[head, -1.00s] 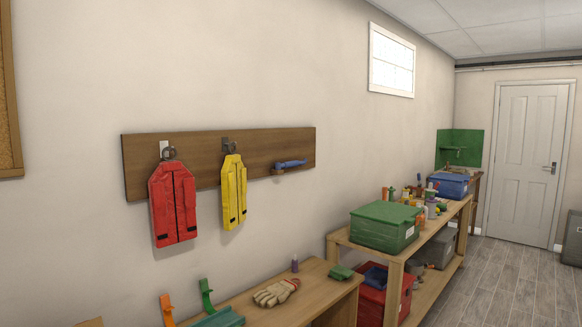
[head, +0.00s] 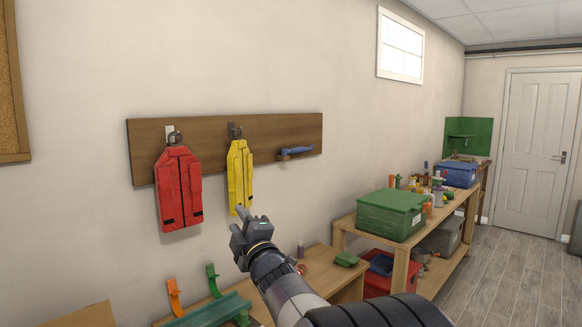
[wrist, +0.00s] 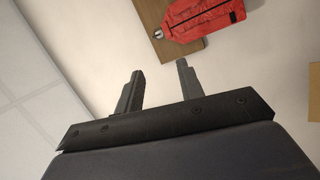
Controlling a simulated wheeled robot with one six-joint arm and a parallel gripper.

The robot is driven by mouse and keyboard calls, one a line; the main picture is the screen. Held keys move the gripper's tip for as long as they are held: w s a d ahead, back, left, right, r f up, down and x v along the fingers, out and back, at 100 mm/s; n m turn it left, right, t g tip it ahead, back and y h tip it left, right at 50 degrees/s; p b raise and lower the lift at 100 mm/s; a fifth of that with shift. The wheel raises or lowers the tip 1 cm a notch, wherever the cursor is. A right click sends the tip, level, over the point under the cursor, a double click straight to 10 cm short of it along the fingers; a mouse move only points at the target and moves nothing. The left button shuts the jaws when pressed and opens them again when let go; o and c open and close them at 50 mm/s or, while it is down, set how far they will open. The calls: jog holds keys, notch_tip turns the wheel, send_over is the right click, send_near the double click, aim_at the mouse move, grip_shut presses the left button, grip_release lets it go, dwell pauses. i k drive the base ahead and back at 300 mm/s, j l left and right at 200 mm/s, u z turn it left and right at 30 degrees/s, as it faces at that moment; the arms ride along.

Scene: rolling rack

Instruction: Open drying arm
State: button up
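A blue arm (head: 297,150), which looks like the drying arm, is mounted at the right end of a brown wooden board (head: 215,133) on the wall. It lies nearly flat along the board, pointing right. My gripper (head: 239,217) is in front of the wall, below the yellow vest and left of and below the blue arm, touching neither. In the wrist view my gripper (wrist: 160,82) has its two fingers apart, with only bare wall between them. The blue arm does not show in the wrist view.
A red vest (head: 179,190) and a yellow vest (head: 240,178) hang from hooks on the board, left of the blue arm. A bench (head: 335,290) with a green tray (head: 208,311) stands below. A shelf with a green bin (head: 391,215) is at right. The wall right of the board is clear.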

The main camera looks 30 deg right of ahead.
aim_at(284, 152)
jog(key=i+l+z, duration=0.2)
jog(key=i+l, duration=0.7)
jog(key=i+l+z, duration=0.15)
jog(key=i+l, duration=0.75)
jog(key=i, duration=0.1)
